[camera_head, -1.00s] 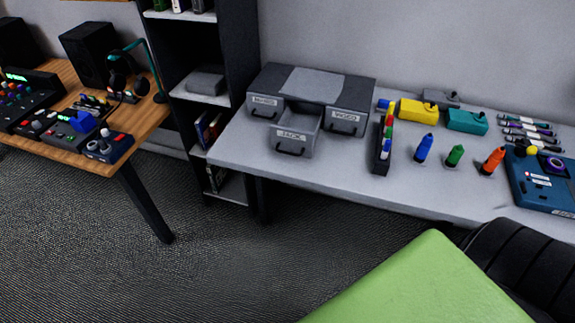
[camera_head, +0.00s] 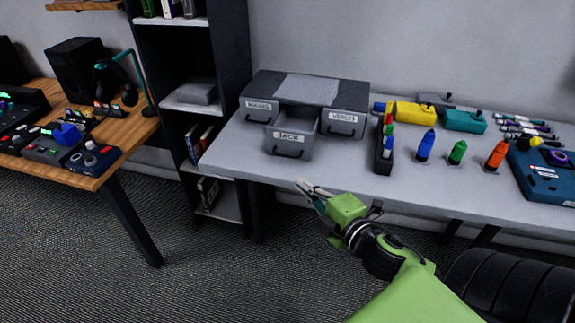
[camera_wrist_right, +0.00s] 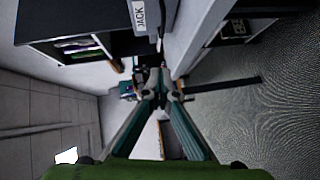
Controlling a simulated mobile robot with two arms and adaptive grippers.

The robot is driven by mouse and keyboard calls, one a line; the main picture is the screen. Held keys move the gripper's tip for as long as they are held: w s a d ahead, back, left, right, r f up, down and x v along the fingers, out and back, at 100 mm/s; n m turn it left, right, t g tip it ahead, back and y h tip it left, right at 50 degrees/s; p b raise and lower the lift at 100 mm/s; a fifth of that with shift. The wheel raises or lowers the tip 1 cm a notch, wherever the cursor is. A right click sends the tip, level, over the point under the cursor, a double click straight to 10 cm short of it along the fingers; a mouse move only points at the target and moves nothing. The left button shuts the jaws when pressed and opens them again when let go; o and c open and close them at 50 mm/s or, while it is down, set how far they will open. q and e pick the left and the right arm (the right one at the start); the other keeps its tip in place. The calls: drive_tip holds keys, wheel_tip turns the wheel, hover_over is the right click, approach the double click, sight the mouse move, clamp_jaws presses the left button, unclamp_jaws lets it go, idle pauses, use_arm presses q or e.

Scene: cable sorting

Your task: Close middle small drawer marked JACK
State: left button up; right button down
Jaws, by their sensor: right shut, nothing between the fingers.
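The middle small drawer marked JACK (camera_head: 290,144) is pulled out from the grey drawer cabinet (camera_head: 312,88) on the grey table. Its front, with a white label and a dark handle, juts out past the two side drawers. The label also shows at the top of the right wrist view (camera_wrist_right: 139,16). My right gripper (camera_head: 302,185) is shut and empty, in front of and below the drawer near the table's front edge, apart from it. In the right wrist view its fingers (camera_wrist_right: 160,95) meet in the middle. My left gripper is not in view.
The drawer marked VIDEO (camera_head: 344,124) and the left drawer (camera_head: 260,110) sit flush. A dark rack of coloured pieces (camera_head: 385,145) stands to the right, with blue, green and orange markers (camera_head: 457,153) beyond it. A dark shelf (camera_head: 240,60) stands at the left.

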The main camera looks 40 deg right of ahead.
sight(293, 135)
drive_tip(key=w, duration=0.3)
drive_tip(key=w+d+f+p, duration=0.1)
drive_tip(key=w, duration=0.3)
drive_tip(key=w+d+f, duration=0.1)
drive_tip(key=w, duration=0.3)
drive_tip(key=shift+w+d, duration=0.2)
drive_tip(key=shift+d, duration=0.05)
drive_tip(key=shift+w+d+f+p, duration=0.25)
drive_tip(key=shift+w+d+p, duration=0.1)
drive_tip(key=shift+d, duration=0.15)
